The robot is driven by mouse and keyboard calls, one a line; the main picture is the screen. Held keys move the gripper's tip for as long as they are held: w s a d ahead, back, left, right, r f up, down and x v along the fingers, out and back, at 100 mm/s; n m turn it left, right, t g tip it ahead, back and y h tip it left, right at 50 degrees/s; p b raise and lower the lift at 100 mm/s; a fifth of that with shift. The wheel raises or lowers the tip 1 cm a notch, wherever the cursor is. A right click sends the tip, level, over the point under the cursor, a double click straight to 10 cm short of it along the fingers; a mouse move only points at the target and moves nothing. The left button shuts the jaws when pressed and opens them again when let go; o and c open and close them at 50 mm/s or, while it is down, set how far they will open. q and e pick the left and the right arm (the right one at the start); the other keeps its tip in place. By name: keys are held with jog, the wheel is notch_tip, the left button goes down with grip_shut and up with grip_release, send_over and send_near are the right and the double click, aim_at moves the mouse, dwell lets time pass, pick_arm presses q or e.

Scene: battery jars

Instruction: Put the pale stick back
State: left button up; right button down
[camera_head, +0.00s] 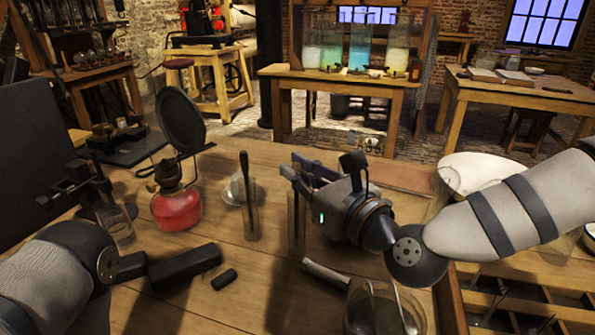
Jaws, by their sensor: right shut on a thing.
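My right gripper (298,172) is over the middle of the table, shut on a thin thing mostly hidden by its fingers, which I take to be the pale stick. A narrow upright glass (297,222) stands just below the fingers; I cannot tell whether the stick is inside it. Left of it, a dark stick (245,180) stands in another narrow glass (252,222). A short pale rod (326,274) lies on the table in front.
A red lamp (176,208) with a round dark disc (180,120) stands left. Black blocks (185,267) lie in front. A glass vessel (385,310) is near the front edge. A white bowl (475,172) and a compartmented tray (460,300) are at right.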

jog(key=shift+r, duration=0.1)
jog(key=shift+f, duration=0.2)
jog(key=c, duration=1.7)
grip_release()
jog(key=shift+o, duration=0.2)
jog(key=shift+r, duration=0.1)
jog(key=shift+s+d+r, duration=0.1)
jog(key=shift+s+r, duration=0.05)
jog(key=shift+r, duration=0.1)
jog(key=v, duration=1.1)
jog(key=shift+s+d, duration=0.2)
jog(key=shift+s, duration=0.1)
